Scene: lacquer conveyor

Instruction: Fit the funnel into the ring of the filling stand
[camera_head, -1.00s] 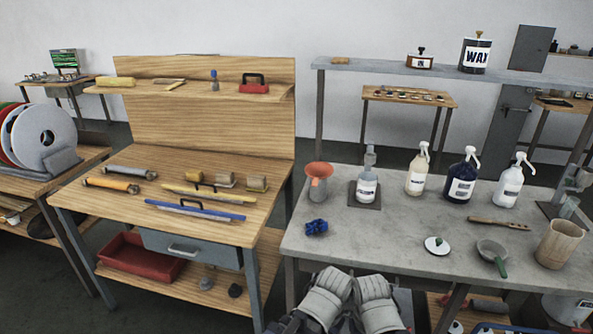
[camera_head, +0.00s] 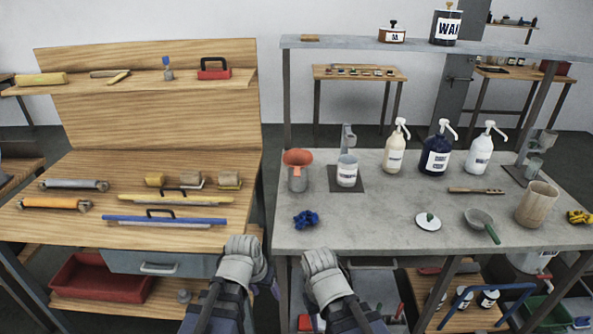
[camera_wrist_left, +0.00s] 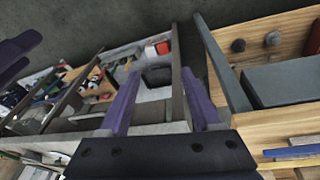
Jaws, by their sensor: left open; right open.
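Another post stand (camera_head: 541,143) with a small clear jar is at the right end. I cannot tell clearly which stand has the ring. My left gripper (camera_head: 241,265) is open and empty, low before the gap between the benches; its spread purple fingers show in the left wrist view (camera_wrist_left: 161,78). My right gripper (camera_head: 322,277) is at the grey bench's front edge, open and apart from the funnel.
A blue crumpled item (camera_head: 306,219) lies before the funnel. The wooden bench (camera_head: 130,170) holds tools. The grey bench's front middle is clear.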

